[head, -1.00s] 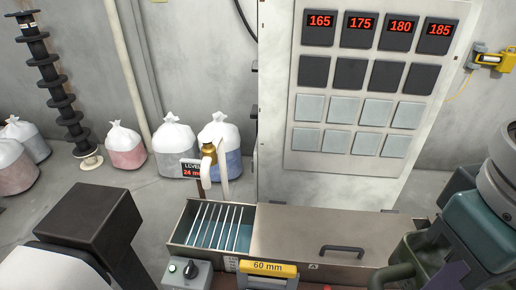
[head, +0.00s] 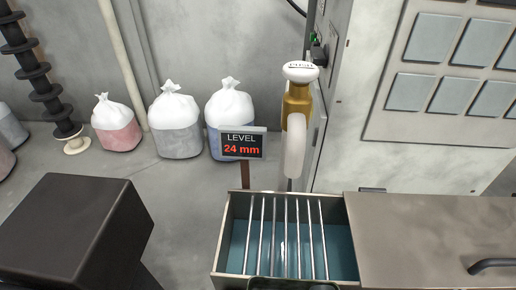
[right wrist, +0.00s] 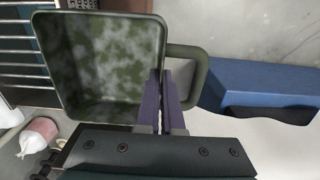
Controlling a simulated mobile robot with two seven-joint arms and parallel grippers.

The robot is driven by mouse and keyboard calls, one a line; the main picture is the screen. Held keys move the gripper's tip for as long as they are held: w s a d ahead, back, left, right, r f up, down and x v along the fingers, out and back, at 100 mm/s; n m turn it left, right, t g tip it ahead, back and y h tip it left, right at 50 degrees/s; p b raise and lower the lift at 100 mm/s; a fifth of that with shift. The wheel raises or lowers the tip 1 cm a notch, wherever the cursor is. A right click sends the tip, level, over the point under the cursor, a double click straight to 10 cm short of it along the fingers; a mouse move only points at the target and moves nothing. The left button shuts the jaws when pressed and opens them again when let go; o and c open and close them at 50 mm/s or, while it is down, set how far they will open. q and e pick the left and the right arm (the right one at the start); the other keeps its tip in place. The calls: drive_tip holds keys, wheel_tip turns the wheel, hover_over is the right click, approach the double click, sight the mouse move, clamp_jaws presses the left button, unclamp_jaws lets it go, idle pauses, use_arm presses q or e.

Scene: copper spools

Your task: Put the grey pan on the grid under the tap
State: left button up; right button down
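The pan (right wrist: 105,70), dark green-grey with a mottled inside and a looped handle, fills much of the right wrist view. My right gripper (right wrist: 165,105) has its purple fingers close together on the pan's handle side and is shut on it. In the head view only a dark rim of what looks like the pan (head: 290,285) shows at the bottom edge, in front of the grid. The grid (head: 286,235) of metal bars spans the open trough. The tap (head: 294,140), brass with a pale spout, stands above its back edge. My left gripper's fingers are not in view.
A level sign (head: 243,145) reading 24 mm stands left of the tap. The trough's metal cover (head: 425,225) lies right of the grid. A cabinet (head: 360,150) rises behind. Bags (head: 178,125) stand at the wall. A blue boxy thing (right wrist: 260,85) lies right of the pan.

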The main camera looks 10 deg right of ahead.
drive_tip(key=w+d+b, duration=0.1)
drive_tip(key=w+b, duration=0.3)
drive_tip(key=w, duration=0.1)
drive_tip(key=w+d+b, duration=0.2)
drive_tip(key=w+b, duration=0.2)
drive_tip(key=w, duration=0.2)
drive_tip(key=w+d+f+b, duration=0.1)
drive_tip(key=w+b, duration=0.4)
drive_tip(key=shift+w+d, duration=0.3)
drive_tip(key=shift+w+r, duration=0.2)
drive_tip(key=shift+w, duration=0.05)
wheel_tip(320, 180, down, 4)
drive_tip(key=b, duration=0.5)
drive_tip(key=shift+d+r, duration=0.1)
drive_tip(key=shift+r, duration=0.3)
drive_tip(key=c, duration=1.5)
unclamp_jaws()
drive_tip(key=shift+f, duration=0.15)
drive_tip(key=o, duration=0.4)
wheel_tip(320, 180, up, 12)
drive_tip(key=shift+r+p, duration=0.15)
drive_tip(key=shift+p, duration=0.15)
